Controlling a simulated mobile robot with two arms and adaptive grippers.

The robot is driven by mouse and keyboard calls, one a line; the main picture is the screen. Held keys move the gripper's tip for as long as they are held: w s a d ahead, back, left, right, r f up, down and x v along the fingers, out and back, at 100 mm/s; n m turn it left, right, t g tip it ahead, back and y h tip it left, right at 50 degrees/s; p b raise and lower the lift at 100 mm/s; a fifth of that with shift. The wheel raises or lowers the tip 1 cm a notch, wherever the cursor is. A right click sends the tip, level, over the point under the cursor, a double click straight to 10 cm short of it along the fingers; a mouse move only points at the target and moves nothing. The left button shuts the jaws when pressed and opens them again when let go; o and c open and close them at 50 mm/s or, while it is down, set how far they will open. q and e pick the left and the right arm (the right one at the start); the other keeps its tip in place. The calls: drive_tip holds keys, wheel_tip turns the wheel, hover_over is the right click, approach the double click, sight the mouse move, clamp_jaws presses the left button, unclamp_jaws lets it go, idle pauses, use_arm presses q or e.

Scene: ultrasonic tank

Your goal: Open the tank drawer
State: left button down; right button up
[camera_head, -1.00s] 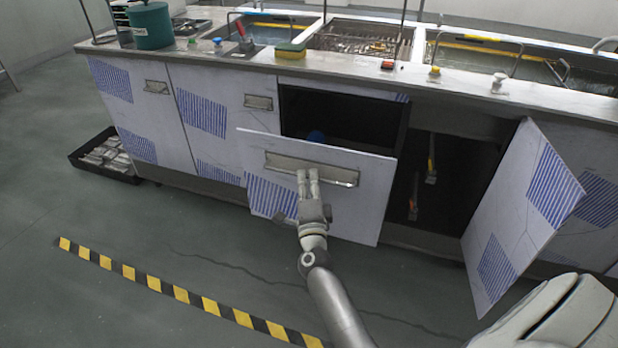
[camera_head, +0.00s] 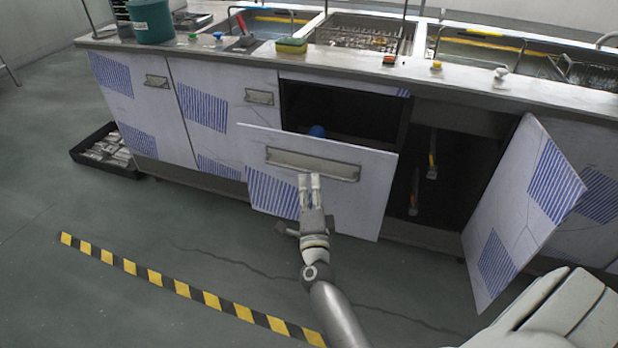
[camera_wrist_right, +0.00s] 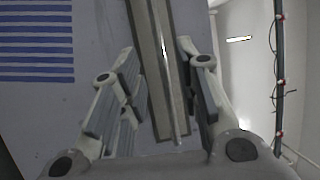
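The tank drawer (camera_head: 353,210) has a white front with a blue striped patch and stands pulled out from the cabinet, with its dark interior and a blue object (camera_head: 317,131) showing behind it. Its long metal handle plate (camera_head: 312,164) runs across the upper front. My right gripper (camera_head: 309,177) is at the drawer front, just below the handle plate. In the right wrist view the gripper (camera_wrist_right: 160,85) has its fingers apart, with the handle (camera_wrist_right: 158,65) between them and gaps showing. My left gripper is not in view.
A cabinet door (camera_head: 525,210) stands open on the right beside a dark compartment. The countertop (camera_head: 365,66) holds tanks, a green pot (camera_head: 151,22) and a sponge (camera_head: 291,46). A black crate (camera_head: 140,172) sits on the floor at left. Floor in front is clear around striped tape (camera_head: 181,289).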

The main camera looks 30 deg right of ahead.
drive_tip(key=v, duration=0.8)
drive_tip(key=shift+a, duration=0.1)
